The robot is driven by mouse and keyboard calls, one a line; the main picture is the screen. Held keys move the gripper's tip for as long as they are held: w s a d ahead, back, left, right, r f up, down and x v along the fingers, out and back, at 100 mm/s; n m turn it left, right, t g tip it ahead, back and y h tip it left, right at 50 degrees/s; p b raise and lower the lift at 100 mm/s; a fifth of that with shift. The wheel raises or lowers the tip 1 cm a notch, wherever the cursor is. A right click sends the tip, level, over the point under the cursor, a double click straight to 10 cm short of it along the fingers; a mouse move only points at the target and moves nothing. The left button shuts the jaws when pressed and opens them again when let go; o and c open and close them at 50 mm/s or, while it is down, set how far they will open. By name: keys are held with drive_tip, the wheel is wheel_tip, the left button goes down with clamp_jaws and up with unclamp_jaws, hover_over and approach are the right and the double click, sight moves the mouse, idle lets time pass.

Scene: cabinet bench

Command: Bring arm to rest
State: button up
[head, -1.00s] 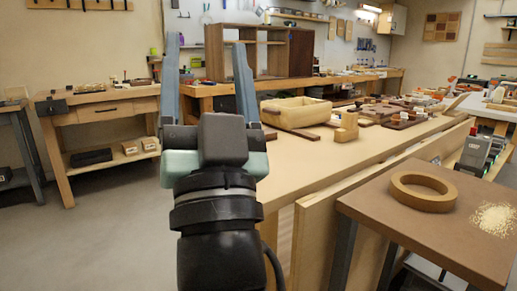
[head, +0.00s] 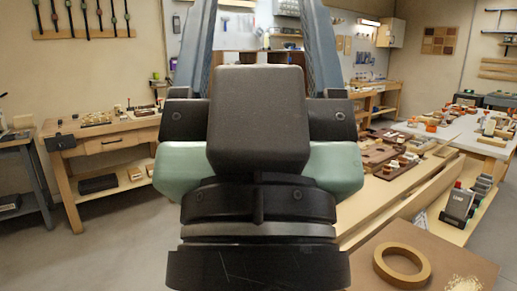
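My gripper (head: 258,45) fills the middle of the head view, close to the camera, its two blue-grey fingers pointing up. The fingers stand wide apart with nothing visible between them, so it is open. The upper ends of the fingers run out of the top of the picture. The gripper and my wrist hide much of the long bench behind them.
A brown table (head: 450,262) with a wooden ring (head: 402,264) is at the lower right. Behind it, the long bench (head: 385,192) carries several wooden parts. A wooden workbench (head: 110,141) stands at the left. The floor (head: 110,250) at the lower left is clear.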

wheel_tip(320, 180, up, 18)
drive_tip(key=p, duration=1.6)
drive_tip(key=shift+r, duration=0.15)
